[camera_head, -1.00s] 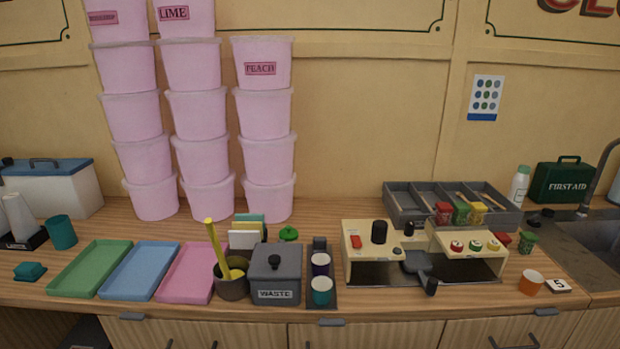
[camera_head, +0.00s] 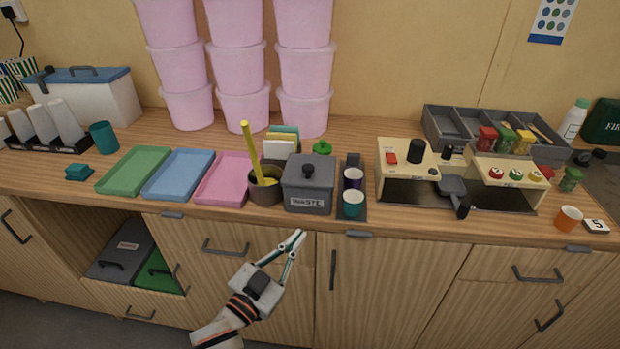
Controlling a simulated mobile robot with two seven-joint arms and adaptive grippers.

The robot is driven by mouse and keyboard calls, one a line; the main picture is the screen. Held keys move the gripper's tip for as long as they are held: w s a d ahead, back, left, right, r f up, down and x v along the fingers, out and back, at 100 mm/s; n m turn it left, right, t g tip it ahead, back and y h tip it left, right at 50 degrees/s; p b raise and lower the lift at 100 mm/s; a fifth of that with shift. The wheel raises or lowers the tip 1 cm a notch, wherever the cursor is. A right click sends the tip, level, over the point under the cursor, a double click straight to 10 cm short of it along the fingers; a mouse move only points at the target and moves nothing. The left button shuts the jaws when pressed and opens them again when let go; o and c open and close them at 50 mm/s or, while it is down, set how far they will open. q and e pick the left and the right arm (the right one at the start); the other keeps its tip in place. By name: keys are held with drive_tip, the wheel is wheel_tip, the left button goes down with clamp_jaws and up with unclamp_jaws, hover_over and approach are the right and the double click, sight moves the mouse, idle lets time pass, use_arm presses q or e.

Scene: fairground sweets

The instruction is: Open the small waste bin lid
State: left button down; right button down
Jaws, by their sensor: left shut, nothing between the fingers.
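The small waste bin (camera_head: 308,195) is a dark grey box with a white WASTE label, standing on the wooden counter near its front edge. Its lid (camera_head: 308,172) is down and has a round black knob. My left gripper (camera_head: 297,240) is in front of the cabinet doors, below the counter edge and just below the bin. Its fingers point up and to the right, shut and empty, apart from the bin. My right gripper is not in view.
A dark pot with a yellow stick (camera_head: 265,190) stands close left of the bin. A dark holder with cups (camera_head: 353,204) stands close right. Pink, blue and green trays (camera_head: 222,180) lie further left. A cream machine (camera_head: 400,170) is to the right. Pink tubs (camera_head: 304,112) stack behind.

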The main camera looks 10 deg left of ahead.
use_arm(q)
drive_tip(key=s+d+r+m+g+h+b, duration=0.1)
drive_tip(key=d+r+m+g+h, duration=0.1)
drive_tip(key=d+r+m+h, duration=0.6)
drive_tip(key=s+d+r+m+g+h+b, duration=0.1)
drive_tip(key=d+r+m+g+h, duration=0.3)
drive_tip(key=r, duration=0.8)
drive_tip(key=s+d+r+m+g+y+b, duration=0.1)
drive_tip(key=s+d+r+m+g, duration=0.1)
drive_tip(key=s+d+m+g, duration=0.45)
drive_tip(key=s+d+r+m+g+y+b, duration=0.15)
drive_tip(key=s+d+m+g, duration=0.25)
drive_tip(key=s+m+g, duration=0.45)
drive_tip(key=n+t+y+b, duration=0.2)
drive_tip(key=t+y+b, duration=0.3)
drive_tip(key=t+y, duration=0.8)
approach(311, 182)
drive_tip(key=w+d+f+g+y, duration=0.1)
drive_tip(key=w+d+f+y, duration=0.1)
drive_tip(key=w, duration=0.1)
drive_tip(key=w+d+f+g+y, duration=0.1)
drive_tip(key=w, duration=0.1)
drive_tip(key=shift+w+d+f+g, duration=0.1)
drive_tip(key=shift+f+g, duration=0.1)
drive_tip(key=shift+g, duration=0.1)
